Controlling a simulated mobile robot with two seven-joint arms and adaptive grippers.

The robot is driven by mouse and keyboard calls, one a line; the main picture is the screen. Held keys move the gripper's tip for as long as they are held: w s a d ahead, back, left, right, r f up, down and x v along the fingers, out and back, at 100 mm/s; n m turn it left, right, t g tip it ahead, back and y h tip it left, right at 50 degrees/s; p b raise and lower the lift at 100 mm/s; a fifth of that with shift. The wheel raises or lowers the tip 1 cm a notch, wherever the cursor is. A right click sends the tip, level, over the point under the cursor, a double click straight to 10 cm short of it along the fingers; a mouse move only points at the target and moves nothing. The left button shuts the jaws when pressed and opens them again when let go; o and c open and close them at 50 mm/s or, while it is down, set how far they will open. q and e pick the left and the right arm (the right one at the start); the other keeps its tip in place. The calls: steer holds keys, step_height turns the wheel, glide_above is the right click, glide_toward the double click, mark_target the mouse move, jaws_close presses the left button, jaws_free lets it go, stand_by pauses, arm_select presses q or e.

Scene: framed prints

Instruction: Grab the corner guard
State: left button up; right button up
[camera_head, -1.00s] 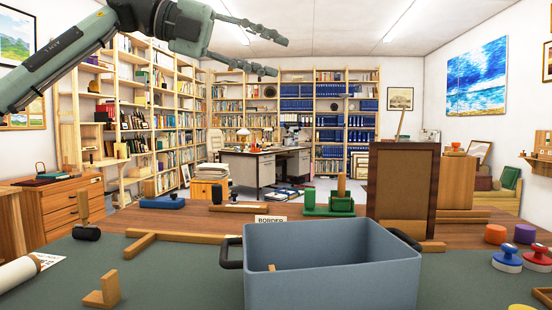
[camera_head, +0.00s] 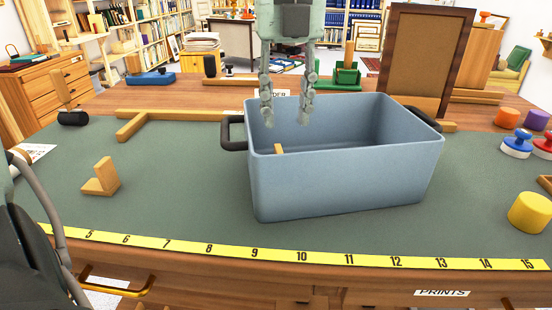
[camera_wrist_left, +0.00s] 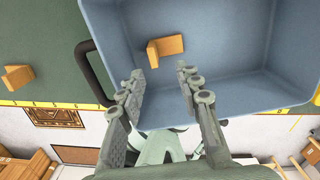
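Two small L-shaped wooden corner guards are in view. One corner guard (camera_head: 279,149) is inside the blue-grey bin (camera_head: 345,180), mostly hidden by the near wall in the head view; the left wrist view shows it whole on the bin floor (camera_wrist_left: 166,48). The other corner guard (camera_head: 100,178) stands on the green mat left of the bin, and also shows at the left of the wrist view (camera_wrist_left: 17,77). My left gripper (camera_head: 287,112) points down over the bin, fingers apart and empty, above and apart from the guard inside. My right gripper is not in view.
The bin has dark side handles, one at its left (camera_head: 233,132). A yellow ruler strip (camera_head: 302,256) runs along the mat's front edge. A brown frame (camera_head: 428,60) stands behind the bin. Stamps and a yellow cylinder (camera_head: 530,212) are at right. The mat between loose guard and bin is clear.

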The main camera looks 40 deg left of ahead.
mark_target(279, 148)
arm_select(q)
steer(key=shift+w+a+f, duration=0.1)
steer(key=shift+a+f, duration=0.05)
steer(key=shift+a, duration=0.3)
steer(key=shift+f, duration=0.4)
steer(key=f, duration=0.4)
steer(key=f+p, duration=0.1)
steer(key=f, duration=0.1)
steer(key=shift+s+f, duration=0.35)
steer(key=shift+a, duration=0.1)
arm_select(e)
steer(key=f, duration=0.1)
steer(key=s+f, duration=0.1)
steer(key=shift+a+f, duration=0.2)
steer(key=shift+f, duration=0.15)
arm_select(q)
steer(key=shift+c, duration=0.4)
jaws_close()
